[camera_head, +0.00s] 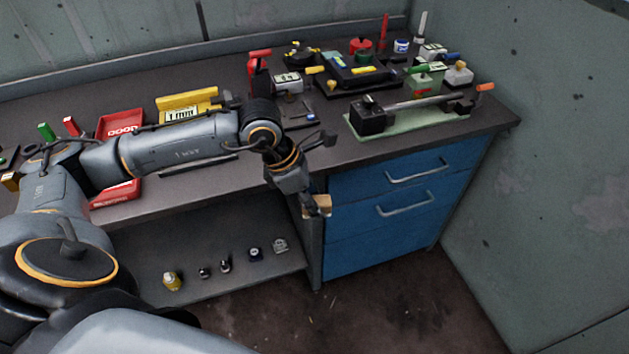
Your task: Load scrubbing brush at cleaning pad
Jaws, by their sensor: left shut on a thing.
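My left gripper (308,203) hangs in front of the workbench, by the left edge of the blue drawers, pointing down. It is shut on a small tan, wood-coloured block that looks like the scrubbing brush (322,204). The fingers partly hide it, and bristles cannot be made out. The brush is below the bench top and apart from it. I cannot tell for certain which thing is the cleaning pad; a flat pale green pad (432,125) lies on the bench at right, under a long black and grey device. My right gripper is not in view.
The bench top (335,146) is bare near its front edge. Red trays (121,124), a yellow holder (186,99) and several tools crowd the back and left. Blue drawers (382,228) stand below at right. Small items, including a yellow one (172,281), sit on the lower shelf.

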